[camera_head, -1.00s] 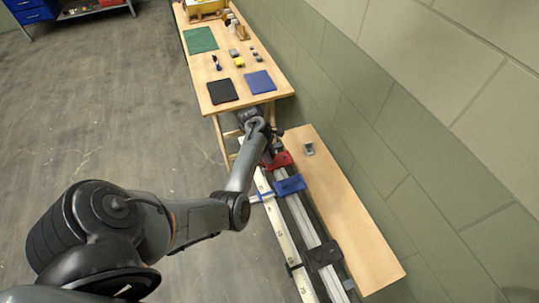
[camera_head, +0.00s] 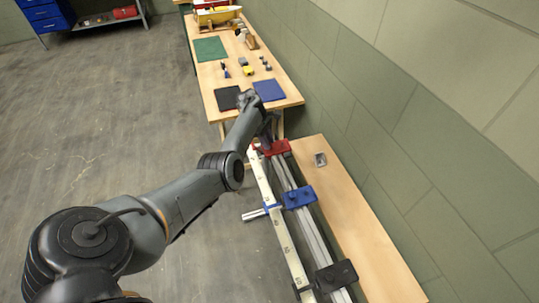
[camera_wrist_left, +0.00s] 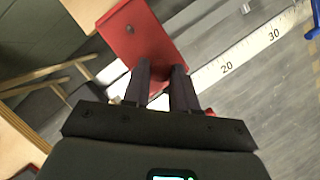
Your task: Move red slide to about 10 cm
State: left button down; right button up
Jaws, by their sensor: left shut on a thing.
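The red slide (camera_head: 272,148) sits at the far end of the rail, beyond the blue slide (camera_head: 298,196). In the left wrist view the red slide (camera_wrist_left: 135,32) is a red plate right in front of my fingers. My left gripper (camera_head: 267,137) is at the red slide; in the wrist view my left gripper (camera_wrist_left: 163,72) has its fingers close together, shut on the red slide. The grip contact is partly hidden. A white ruler (camera_head: 283,232) runs along the rail; its marks 20 and 30 show in the wrist view. The right gripper is not in view.
A black slide (camera_head: 335,275) stands at the near end of the rail. A small grey block (camera_head: 320,159) lies on the wooden bench (camera_head: 360,225) beside the wall. A table (camera_head: 237,145) with mats and small items stands beyond the rail.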

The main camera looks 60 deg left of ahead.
pick_arm(q)
jog(key=shift+a, duration=0.2)
jog(key=c, duration=0.9)
grip_release()
jog(key=shift+s+a+r, duration=0.1)
jog(key=shift+a+r, duration=0.05)
jog(key=shift+r, duration=0.35)
jog(key=p+v, duration=0.2)
jog(key=v, duration=0.7)
jog(key=shift+r+p, duration=0.3)
jog(key=shift+r, duration=0.05)
jog(key=shift+s+a, duration=0.15)
